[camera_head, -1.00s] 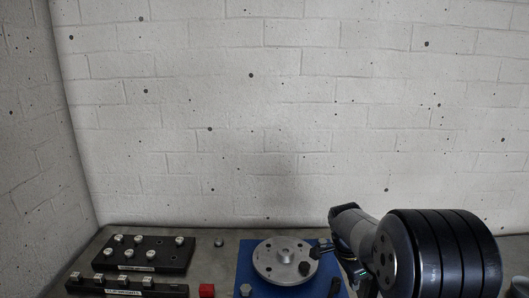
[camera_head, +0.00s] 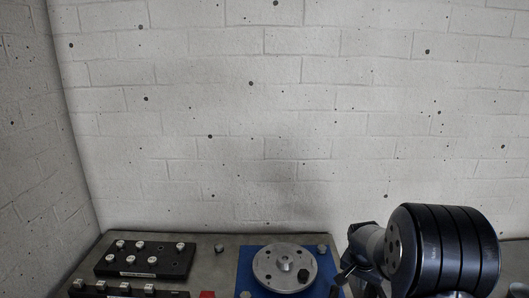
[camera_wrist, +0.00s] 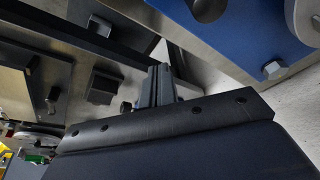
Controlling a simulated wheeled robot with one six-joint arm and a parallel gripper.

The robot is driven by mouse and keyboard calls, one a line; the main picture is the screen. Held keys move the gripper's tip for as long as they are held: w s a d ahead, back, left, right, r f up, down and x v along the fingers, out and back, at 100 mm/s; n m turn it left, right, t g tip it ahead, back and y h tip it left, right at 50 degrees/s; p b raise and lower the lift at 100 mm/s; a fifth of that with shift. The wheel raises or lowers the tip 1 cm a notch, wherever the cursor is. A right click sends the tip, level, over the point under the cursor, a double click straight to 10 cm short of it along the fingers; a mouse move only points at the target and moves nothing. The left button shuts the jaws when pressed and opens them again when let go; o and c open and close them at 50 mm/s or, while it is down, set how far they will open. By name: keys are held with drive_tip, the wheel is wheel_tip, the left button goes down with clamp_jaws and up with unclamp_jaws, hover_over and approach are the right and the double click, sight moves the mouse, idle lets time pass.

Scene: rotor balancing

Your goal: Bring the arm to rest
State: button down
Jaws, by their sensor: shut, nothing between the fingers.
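My arm shows at the lower right of the head view, beside the blue base plate. My gripper (camera_head: 339,280) hangs there at the plate's right edge, small and partly cut by the frame. In the wrist view my gripper's grey fingers (camera_wrist: 160,86) are together with nothing between them. The blue plate also shows at the upper right of the wrist view (camera_wrist: 225,42).
A black tray (camera_head: 123,265) with several silver pegs stands at the left, with a second black rack (camera_head: 128,293) in front. A red block (camera_head: 207,294) sits beside it. A small silver piece (camera_head: 219,248) stands on the grey bench (camera_head: 215,272). A brick wall (camera_head: 250,120) rises behind.

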drive_tip(key=v, duration=0.9)
drive_tip(key=shift+s+a+b, duration=0.2)
drive_tip(key=shift+s+b, duration=0.05)
drive_tip(key=shift+b, duration=0.15)
